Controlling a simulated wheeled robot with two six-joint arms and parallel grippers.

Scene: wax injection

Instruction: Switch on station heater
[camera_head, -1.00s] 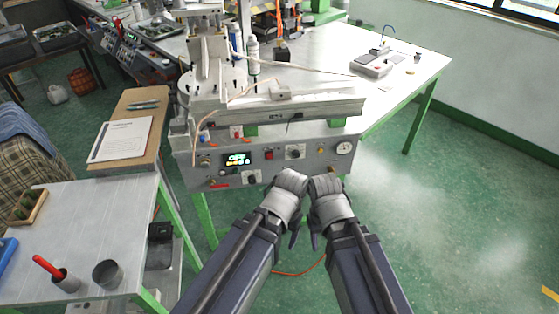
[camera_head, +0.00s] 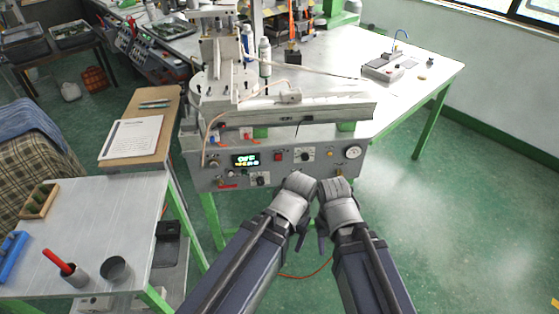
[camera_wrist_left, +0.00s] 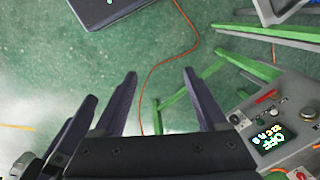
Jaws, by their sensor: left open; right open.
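The station's grey control panel (camera_head: 225,179) faces me below the white machine. It carries a lit display (camera_head: 245,160), a red switch (camera_head: 280,157), dark knobs (camera_head: 305,154) and a round gauge (camera_head: 353,152). My left gripper (camera_head: 299,242) and right gripper (camera_head: 322,246) hang side by side in front of the panel's lower edge, pointing down. In the left wrist view, my left gripper (camera_wrist_left: 159,75) has its fingers spread with only floor between them. I see neither gripper holding anything.
A metal side table (camera_head: 95,215) with a grey cup (camera_head: 115,270) and a red-handled tool (camera_head: 58,262) stands at left. A clipboard (camera_head: 131,137) lies behind it. A red cable (camera_wrist_left: 152,75) runs across the floor near green legs. Floor at right is clear.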

